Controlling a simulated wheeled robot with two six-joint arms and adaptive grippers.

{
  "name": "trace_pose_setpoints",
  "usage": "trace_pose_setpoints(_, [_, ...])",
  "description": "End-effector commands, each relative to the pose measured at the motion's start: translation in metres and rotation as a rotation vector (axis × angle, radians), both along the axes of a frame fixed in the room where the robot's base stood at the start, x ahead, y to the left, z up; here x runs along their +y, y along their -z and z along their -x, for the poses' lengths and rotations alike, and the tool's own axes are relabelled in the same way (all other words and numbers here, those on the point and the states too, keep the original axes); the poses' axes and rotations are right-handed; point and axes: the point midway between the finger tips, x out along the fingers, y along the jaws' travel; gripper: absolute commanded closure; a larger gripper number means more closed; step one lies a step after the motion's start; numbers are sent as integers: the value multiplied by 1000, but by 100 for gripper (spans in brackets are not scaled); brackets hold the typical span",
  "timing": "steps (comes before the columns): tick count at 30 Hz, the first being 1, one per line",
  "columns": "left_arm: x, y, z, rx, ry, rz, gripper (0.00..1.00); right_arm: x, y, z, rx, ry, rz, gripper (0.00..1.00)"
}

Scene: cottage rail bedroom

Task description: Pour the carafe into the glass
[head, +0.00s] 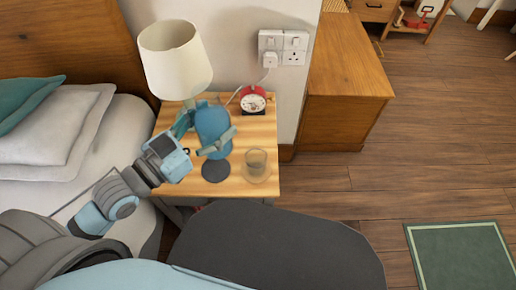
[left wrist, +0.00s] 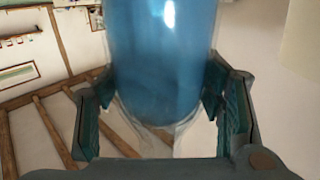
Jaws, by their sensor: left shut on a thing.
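The blue carafe (head: 213,122) is in my left gripper (head: 200,133), over the bedside table (head: 175,185). The fingers lie on either side of its body. It appears held above a dark round coaster (head: 216,171); its exact tilt is hard to tell. In the left wrist view the blue carafe (left wrist: 165,60) fills the middle between the two fingers (left wrist: 160,115). The clear glass (head: 256,160) stands upright on the table, to the right of the coaster and apart from the carafe. My right gripper is not in view.
A white lamp (head: 175,60) stands close behind the carafe. A red alarm clock (head: 253,100) is at the table's back right, below a wall socket (head: 283,46). The bed (head: 110,145) is left; a wooden cabinet (head: 345,85) is right. The table's front right is clear around the glass.

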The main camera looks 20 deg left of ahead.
Motion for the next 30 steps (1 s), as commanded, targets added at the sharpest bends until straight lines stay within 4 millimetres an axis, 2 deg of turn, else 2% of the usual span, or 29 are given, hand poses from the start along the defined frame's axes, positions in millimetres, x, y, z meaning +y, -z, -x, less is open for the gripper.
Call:
trace_pose_setpoints(1, [2,22,-6,-1,0,0,96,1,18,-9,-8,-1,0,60])
trace_pose_setpoints(7, [11,91,-38,7,6,-10,96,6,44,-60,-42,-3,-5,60])
trace_pose_setpoints(12, [22,146,-65,10,13,-11,96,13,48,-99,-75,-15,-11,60])
trace_pose_setpoints(16, [30,180,-85,6,21,-6,96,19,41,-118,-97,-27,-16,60])
trace_pose_setpoints(21, [37,203,-103,-5,34,2,96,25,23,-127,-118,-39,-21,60])
trace_pose_setpoints(30, [40,205,-110,-12,41,8,96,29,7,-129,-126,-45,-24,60])
